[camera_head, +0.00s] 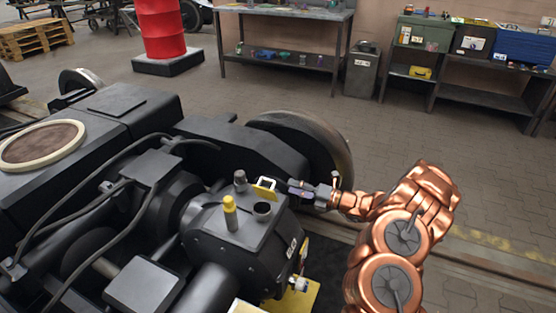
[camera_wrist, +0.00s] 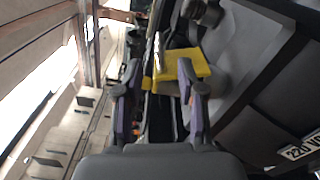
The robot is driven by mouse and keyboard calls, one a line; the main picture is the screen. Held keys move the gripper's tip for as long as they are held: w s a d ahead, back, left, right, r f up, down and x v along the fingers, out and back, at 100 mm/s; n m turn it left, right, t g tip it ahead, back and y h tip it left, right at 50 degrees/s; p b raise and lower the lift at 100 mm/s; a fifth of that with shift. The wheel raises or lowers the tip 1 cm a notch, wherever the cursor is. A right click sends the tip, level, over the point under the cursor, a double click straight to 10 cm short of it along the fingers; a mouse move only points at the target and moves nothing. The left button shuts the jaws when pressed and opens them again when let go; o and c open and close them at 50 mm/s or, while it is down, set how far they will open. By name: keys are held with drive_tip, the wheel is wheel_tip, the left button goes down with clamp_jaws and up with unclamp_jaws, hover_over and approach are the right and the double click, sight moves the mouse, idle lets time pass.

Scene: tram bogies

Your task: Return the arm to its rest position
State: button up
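My copper-coloured arm (camera_head: 400,235) reaches in from the right of the head view, bent at its joints. A yellow part (camera_wrist: 192,68) shows just beyond the fingertips, partly behind the right finger. It also shows in the head view as a yellow frame (camera_head: 265,184) on the gearbox. I cannot tell whether a finger touches it.
A yellow-capped post (camera_head: 230,212), a dark knob (camera_head: 240,180) and an open round port (camera_head: 262,211) stand up from the gearbox. A large wheel (camera_head: 315,145) rises behind the gripper. A workbench (camera_head: 285,13) and shelves (camera_head: 480,60) stand at the back. The paved floor between is clear.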

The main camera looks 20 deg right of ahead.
drive_tip(key=s+a+r+n+g+y, duration=0.1)
drive_tip(key=s+a+r+n+g, duration=0.3)
drive_tip(key=a+r+n, duration=0.3)
drive_tip(key=s+a+r+n+g+y, duration=0.2)
drive_tip(key=s+a+r+n+g, duration=0.25)
drive_tip(key=a, duration=0.35)
drive_tip(key=s+a+r+n+g+h, duration=0.2)
drive_tip(key=s+a+r+n+g, duration=0.15)
drive_tip(key=s+n, duration=0.35)
drive_tip(key=s+a+r+n+g+h, duration=0.2)
drive_tip(key=s+a+n+g, duration=0.15)
drive_tip(key=s+n, duration=0.4)
drive_tip(key=s+d+f+n+h, duration=0.1)
drive_tip(key=s+d+n+h, duration=0.15)
drive_tip(key=s, duration=0.45)
drive_tip(key=s+d+n+h, duration=0.1)
drive_tip(key=s+n+h, duration=0.3)
drive_tip(key=s, duration=0.4)
drive_tip(key=s+d+n+t+h, duration=0.1)
drive_tip(key=s+d+n+h, duration=0.6)
drive_tip(key=s+d, duration=0.4)
wheel_tip(320, 180, up, 15)
drive_tip(key=w+d+t+p, duration=0.1)
drive_tip(key=w+p, duration=0.1)
drive_tip(key=p, duration=1.2)
drive_tip(key=shift+n+p, duration=0.35)
drive_tip(key=shift+n, duration=0.1)
drive_tip(key=shift+w+d+y, duration=0.1)
drive_tip(key=shift+y, duration=0.15)
